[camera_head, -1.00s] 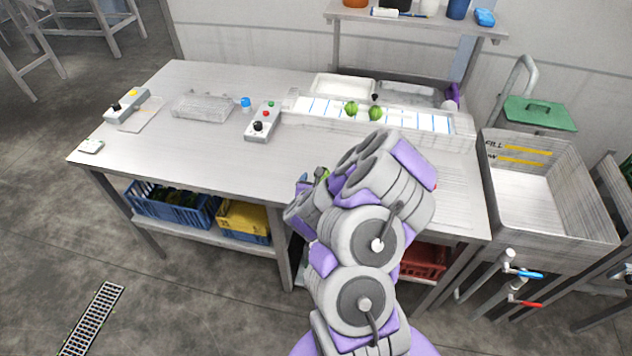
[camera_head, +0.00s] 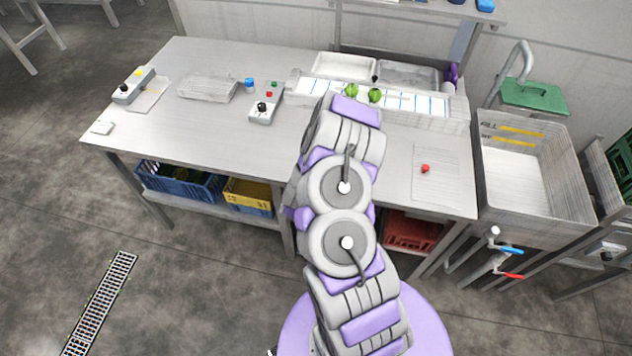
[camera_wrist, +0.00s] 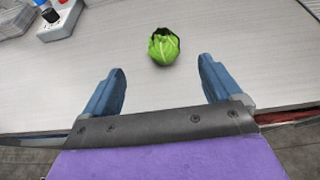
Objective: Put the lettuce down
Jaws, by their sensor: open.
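A green lettuce (camera_wrist: 164,46) sits on the bare grey tabletop in the wrist view, just beyond my fingertips and roughly midway between them. My gripper (camera_wrist: 162,78) is open and empty, its two blue fingers wide apart and not touching the lettuce. In the head view my arm hides both my gripper and this lettuce. Two other green heads (camera_head: 352,90) (camera_head: 375,95) lie on the white marked tray (camera_head: 420,104) at the back of the table.
A control box with buttons (camera_head: 265,103) and a clear tray (camera_head: 208,88) stand left of my arm. A paper with a red ball (camera_head: 425,168) lies to the right. A sink (camera_head: 515,180) adjoins the table's right end.

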